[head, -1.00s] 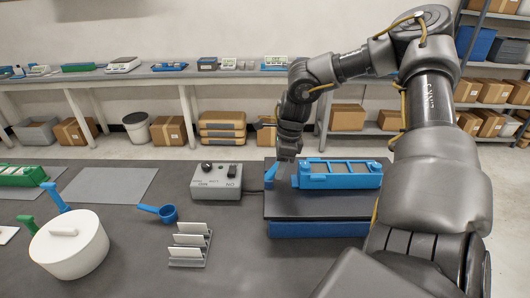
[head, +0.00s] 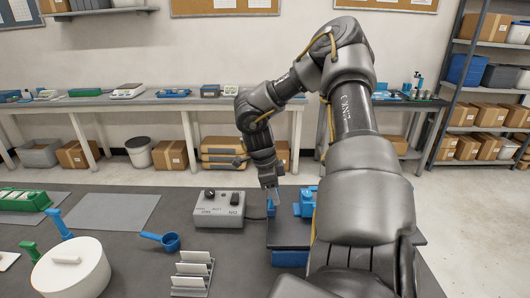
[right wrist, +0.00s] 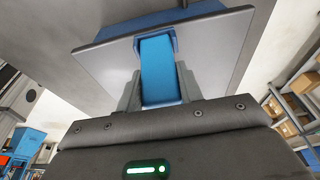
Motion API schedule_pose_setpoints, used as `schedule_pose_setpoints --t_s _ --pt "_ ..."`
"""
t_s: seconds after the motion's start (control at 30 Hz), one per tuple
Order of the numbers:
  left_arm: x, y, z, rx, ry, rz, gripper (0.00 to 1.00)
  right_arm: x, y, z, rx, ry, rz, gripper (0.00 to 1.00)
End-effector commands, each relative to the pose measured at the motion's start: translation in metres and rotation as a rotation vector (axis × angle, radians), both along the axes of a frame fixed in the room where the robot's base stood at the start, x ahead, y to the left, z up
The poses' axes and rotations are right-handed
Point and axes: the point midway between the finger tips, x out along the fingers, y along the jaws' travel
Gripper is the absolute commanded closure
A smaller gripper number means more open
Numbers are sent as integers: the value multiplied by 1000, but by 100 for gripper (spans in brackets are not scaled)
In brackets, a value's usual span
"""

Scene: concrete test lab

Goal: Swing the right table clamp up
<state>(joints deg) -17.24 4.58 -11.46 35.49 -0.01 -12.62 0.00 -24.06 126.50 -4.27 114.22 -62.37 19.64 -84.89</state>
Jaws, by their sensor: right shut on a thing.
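The blue clamp (right wrist: 158,78) sits between my right gripper's two grey fingers in the right wrist view. Its far end meets a blue bracket at the edge of the dark table plate (right wrist: 215,40). In the head view my right gripper (head: 270,191) points down at the left edge of that plate (head: 291,233), shut on the clamp, of which only a small blue part (head: 271,210) shows below the fingers. I cannot tell the clamp's exact tilt. A blue frame (head: 305,203) lies on the plate, largely hidden by my right arm. My left gripper is not in view.
A grey control box (head: 220,208) stands just left of the plate. A white round pot (head: 68,275), a blue scoop (head: 165,241) and a rack with white plates (head: 191,272) lie further left. A grey mat (head: 113,211) is bare.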

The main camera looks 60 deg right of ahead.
Motion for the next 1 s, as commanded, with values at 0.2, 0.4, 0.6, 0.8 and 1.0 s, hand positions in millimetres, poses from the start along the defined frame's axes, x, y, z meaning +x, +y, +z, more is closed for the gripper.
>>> schedule_pose_setpoints --t_s 0.2,0.4,0.6,0.8,1.0 --pt "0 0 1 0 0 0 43 -8 -4 0 -11 25 -15 100" --pt "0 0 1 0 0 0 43 -10 -5 0 -14 31 -19 100" --pt "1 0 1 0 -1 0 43 -10 -5 0 -14 32 -20 100" --pt "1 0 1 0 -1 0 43 -10 -5 -1 -13 32 -19 100" --pt "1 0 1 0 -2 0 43 -9 -5 0 -14 31 -18 42"
